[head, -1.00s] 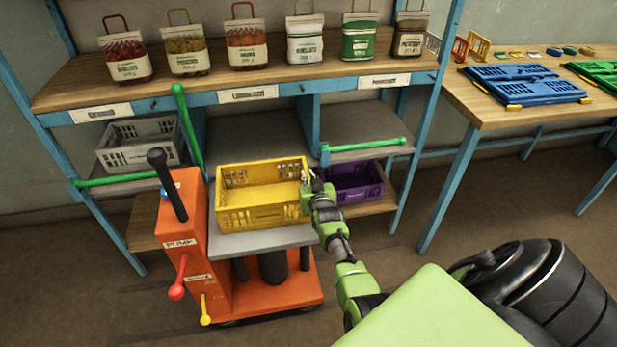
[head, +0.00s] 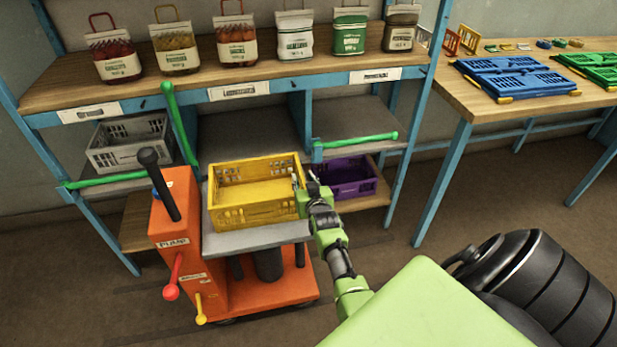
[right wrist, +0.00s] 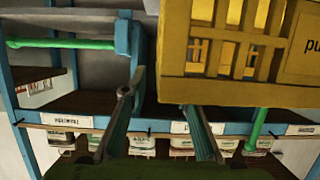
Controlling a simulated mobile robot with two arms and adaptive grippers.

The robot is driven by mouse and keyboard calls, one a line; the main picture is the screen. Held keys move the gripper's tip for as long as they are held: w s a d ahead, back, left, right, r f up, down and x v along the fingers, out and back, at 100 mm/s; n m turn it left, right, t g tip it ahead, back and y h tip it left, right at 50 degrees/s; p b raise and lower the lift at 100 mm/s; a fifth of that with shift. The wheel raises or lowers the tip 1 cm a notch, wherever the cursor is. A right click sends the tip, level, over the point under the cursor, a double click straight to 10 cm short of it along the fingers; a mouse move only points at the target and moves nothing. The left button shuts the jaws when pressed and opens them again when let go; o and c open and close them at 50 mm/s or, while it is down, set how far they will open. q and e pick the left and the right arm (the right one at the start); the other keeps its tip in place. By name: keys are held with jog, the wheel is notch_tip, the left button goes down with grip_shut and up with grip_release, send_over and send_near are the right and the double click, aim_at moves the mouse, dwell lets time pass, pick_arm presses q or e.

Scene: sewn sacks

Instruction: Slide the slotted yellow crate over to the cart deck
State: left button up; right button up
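The slotted yellow crate (head: 255,214) sits upright on the grey deck (head: 258,239) of the orange cart (head: 180,238), in front of the shelf's middle bay. Its inside looks empty. My right gripper (head: 305,183) is at the crate's right side wall, fingers spread. In the right wrist view the crate (right wrist: 240,92) fills the upper right. There my right gripper (right wrist: 160,98) has its fingers wide apart, one clear of the crate and the other reaching its edge; I cannot tell if that one touches. My left gripper is not in view.
The blue shelf has a grey crate (head: 128,155) in the left bay and a purple crate (head: 352,185) low on the right, near my gripper. Green bars (head: 358,140) cross the side bays. A table (head: 500,105) with folded crates stands right.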

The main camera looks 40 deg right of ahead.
jog(key=v, duration=0.8)
jog(key=shift+s+a+f, duration=0.1)
jog(key=shift+a, duration=0.05)
